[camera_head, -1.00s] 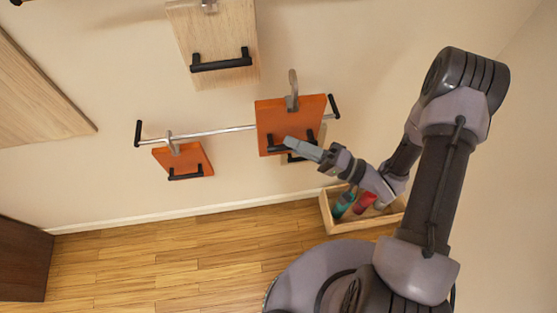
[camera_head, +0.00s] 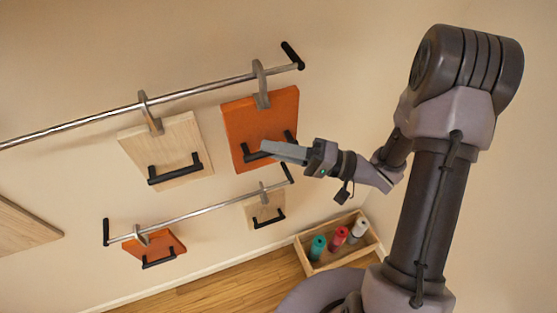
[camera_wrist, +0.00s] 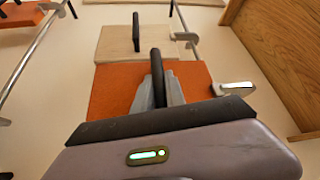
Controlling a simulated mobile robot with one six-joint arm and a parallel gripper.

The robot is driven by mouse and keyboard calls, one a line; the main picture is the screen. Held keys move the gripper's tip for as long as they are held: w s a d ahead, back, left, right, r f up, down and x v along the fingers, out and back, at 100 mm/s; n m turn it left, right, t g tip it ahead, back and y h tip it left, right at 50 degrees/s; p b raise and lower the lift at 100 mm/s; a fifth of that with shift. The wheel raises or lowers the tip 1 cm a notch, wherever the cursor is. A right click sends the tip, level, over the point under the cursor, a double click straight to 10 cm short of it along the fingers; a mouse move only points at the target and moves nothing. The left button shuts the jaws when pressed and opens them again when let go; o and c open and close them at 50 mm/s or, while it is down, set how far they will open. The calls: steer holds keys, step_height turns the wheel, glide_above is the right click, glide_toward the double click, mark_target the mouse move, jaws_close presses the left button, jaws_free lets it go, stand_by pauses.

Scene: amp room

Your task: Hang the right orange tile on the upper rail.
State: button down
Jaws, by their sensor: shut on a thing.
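The right orange tile (camera_head: 245,118) is upright near the right end of the upper rail (camera_head: 70,128). Its grey hook (camera_head: 259,80) overlaps the rail in the head view; I cannot tell whether the rail bears it. My gripper (camera_head: 278,149) is shut on the tile's black handle, coming from the right. In the wrist view the fingers (camera_wrist: 160,92) close around the handle (camera_wrist: 157,68) in front of the orange face (camera_wrist: 110,88). The hook (camera_wrist: 235,88) sticks out right of the tile there, and part of the rail is hidden behind the tile.
A light wooden tile (camera_head: 165,148) hangs on the upper rail to the left. The lower rail (camera_head: 200,211) carries another orange tile (camera_head: 160,244) and a small wooden tile (camera_head: 262,210). A wooden box (camera_head: 322,268) with coloured cylinders stands on the floor below.

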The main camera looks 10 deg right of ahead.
mark_target(271, 138)
steer(key=w+b, duration=0.1)
steer(key=w, duration=0.1)
steer(key=w+a+b, duration=0.1)
steer(key=shift+w+f, duration=0.15)
steer(key=shift+w, duration=0.25)
steer(key=shift+w+a+f, duration=0.1)
steer(key=shift+w+f, duration=0.05)
steer(key=shift+w, duration=0.05)
steer(key=shift+f+b, duration=0.45)
steer(key=shift+f, duration=0.65)
steer(key=c, duration=1.3)
jaws_free()
